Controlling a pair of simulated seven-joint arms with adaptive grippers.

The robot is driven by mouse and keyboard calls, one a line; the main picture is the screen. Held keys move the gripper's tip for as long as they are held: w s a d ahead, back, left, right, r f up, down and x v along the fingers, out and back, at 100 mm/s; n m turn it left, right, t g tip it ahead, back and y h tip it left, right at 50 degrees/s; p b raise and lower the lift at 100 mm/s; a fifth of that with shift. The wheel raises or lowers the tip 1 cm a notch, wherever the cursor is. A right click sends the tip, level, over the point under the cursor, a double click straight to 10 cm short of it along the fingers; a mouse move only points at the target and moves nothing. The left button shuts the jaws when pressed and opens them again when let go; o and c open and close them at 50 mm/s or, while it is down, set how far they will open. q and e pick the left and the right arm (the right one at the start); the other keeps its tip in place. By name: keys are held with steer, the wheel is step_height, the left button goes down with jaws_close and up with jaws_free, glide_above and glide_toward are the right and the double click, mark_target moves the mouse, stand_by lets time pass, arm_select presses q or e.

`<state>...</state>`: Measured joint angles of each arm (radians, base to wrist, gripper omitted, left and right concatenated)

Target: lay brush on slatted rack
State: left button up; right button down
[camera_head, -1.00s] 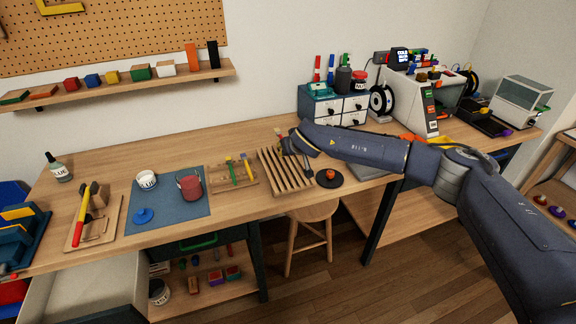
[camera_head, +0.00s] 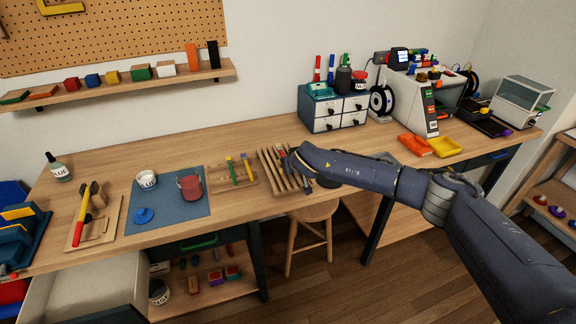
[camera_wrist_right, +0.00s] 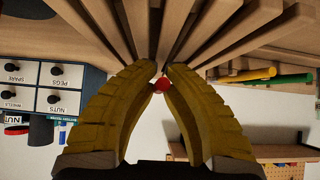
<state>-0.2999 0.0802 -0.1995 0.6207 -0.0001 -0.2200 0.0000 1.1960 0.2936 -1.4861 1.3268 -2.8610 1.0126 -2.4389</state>
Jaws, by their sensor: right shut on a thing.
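The slatted rack (camera_head: 268,164) lies on the bench, right of the middle, with pale wooden slats. My right gripper (camera_head: 298,168) is over the rack's right part, partly hidden by its own arm in the head view. In the right wrist view its yellow fingers (camera_wrist_right: 161,80) are closed around a thin thing with a red round end (camera_wrist_right: 161,85), which I take to be the brush. The rest of the brush is hidden. The rack's slats (camera_wrist_right: 180,25) are close in front of the fingertips; I cannot tell if the brush touches them. My left gripper is not in view.
A wooden holder (camera_head: 215,184) with yellow and green sticks stands left of the rack. A blue mat (camera_head: 150,222) with a red pot (camera_head: 190,187) is further left. A drawer box (camera_head: 328,124) stands behind. A black disc is mostly hidden beneath my arm.

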steer(key=shift+s+f, duration=0.1)
steer(key=shift+f, duration=0.55)
steer(key=c, duration=1.5)
jaws_free()
steer(key=shift+f, duration=0.15)
steer(key=shift+s, duration=0.1)
